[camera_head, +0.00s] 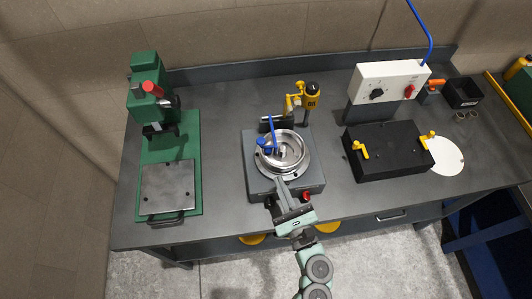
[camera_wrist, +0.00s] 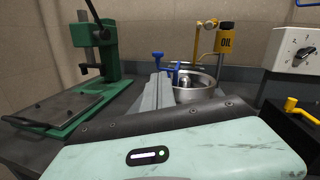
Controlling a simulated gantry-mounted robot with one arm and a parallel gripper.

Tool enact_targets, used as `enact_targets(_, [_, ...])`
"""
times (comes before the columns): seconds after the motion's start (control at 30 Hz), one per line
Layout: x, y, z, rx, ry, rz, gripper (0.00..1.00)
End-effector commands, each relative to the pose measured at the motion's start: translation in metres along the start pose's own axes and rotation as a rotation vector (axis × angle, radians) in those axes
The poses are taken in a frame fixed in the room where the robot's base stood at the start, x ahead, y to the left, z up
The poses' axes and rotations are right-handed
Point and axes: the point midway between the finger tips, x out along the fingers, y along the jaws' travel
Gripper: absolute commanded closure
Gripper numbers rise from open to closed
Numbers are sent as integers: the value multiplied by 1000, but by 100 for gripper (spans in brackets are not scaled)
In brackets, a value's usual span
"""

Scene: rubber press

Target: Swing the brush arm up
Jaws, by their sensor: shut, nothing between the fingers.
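In the head view, a grey machine base (camera_head: 258,180) stands mid-bench with a round metal bowl (camera_head: 303,163) on top. A blue arm (camera_head: 272,128) with a blue knob reaches over the bowl's left part; it looks like the brush arm. It also shows in the wrist view (camera_wrist: 172,56), just behind the fingers. My gripper (camera_head: 281,181) is shut and empty at the bowl's near rim. In the wrist view my gripper's fingers (camera_wrist: 159,84) point at the bowl's left side and hide part of it. I cannot tell whether they touch the rim.
A yellow oil bottle (camera_head: 311,91) on a stand is behind the bowl. A green press (camera_head: 150,105) stands left. A black box (camera_head: 388,150) with yellow handles and a white control box (camera_head: 378,82) stand right. The bench (camera_head: 227,110) is bare between press and bowl.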

Motion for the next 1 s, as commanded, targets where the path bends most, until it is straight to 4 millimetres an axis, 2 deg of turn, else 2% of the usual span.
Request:
enact_targets(0.27, [6,0,1,1,-1,2,100])
enact_targets(0.37, [17,1,2,1,-3,7,100])
enact_targets(0.7, [78,2,2,4,-2,6,100])
enact_targets(0.83, [93,0,2,-1,-2,4,100])
enact_targets(1.0, [101,0,0,1,0,1,100])
